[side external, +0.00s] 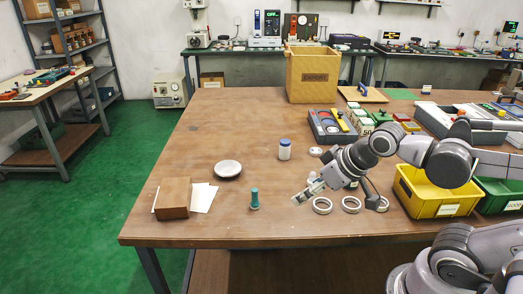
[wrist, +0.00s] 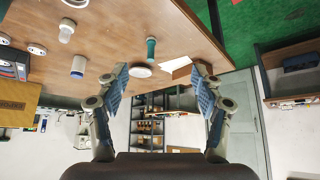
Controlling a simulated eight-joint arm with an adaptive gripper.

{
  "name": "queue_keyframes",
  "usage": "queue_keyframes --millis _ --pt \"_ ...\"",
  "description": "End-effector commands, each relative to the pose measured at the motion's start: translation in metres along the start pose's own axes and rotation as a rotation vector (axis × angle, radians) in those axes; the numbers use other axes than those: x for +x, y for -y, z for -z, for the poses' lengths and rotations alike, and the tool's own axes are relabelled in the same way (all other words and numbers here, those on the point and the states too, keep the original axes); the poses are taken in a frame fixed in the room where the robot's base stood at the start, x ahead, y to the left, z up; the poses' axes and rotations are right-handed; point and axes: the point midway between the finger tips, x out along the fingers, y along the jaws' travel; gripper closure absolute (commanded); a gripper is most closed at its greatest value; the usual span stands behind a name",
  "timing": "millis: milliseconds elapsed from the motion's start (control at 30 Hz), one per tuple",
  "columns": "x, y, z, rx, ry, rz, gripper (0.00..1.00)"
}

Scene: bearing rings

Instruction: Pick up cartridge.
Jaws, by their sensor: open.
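No object is clearly labelled as the cartridge. A teal upright cylinder with a wider base (side external: 254,199) stands near the table's front edge. It also shows in the wrist view (wrist: 151,49), far beyond my fingertips. A white container with a blue cap (side external: 284,150) stands farther back; it also shows in the wrist view (wrist: 78,67). A small white cylindrical piece (wrist: 66,31) shows in the wrist view, and my gripper seems to hide most of it in the side view. My gripper (side external: 300,198) is open and empty, right of the teal cylinder and apart from it.
A white dish (side external: 228,168) and a brown block (side external: 174,198) on white paper lie left. White rings (side external: 322,206) lie near my gripper. A yellow bin (side external: 436,208), a grey tray (side external: 331,139) and a cardboard box (side external: 312,87) stand right and back.

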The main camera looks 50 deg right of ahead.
Motion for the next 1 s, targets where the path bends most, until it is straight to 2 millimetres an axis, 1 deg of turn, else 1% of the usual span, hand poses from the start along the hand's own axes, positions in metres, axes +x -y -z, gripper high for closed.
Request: queue_keyframes --millis 133,233,367,500,567,700,767,900,1000 --pt "0.000 -0.001 0.004 0.009 0.003 -0.004 0.33" --pt "-0.001 -0.007 0.017 0.039 0.014 -0.018 0.33" --pt "0.000 -0.021 0.049 0.116 0.041 -0.054 0.33" --pt "0.007 -0.040 0.086 0.217 0.073 -0.103 0.33" --pt "0.012 -0.049 0.102 0.261 0.086 -0.124 0.33" --pt "0.028 -0.072 0.135 0.362 0.113 -0.176 0.33" --pt "0.036 -0.084 0.148 0.406 0.123 -0.199 0.33" --pt "0.059 -0.111 0.175 0.509 0.145 -0.255 0.33" --pt "0.078 -0.131 0.191 0.582 0.159 -0.296 0.33"
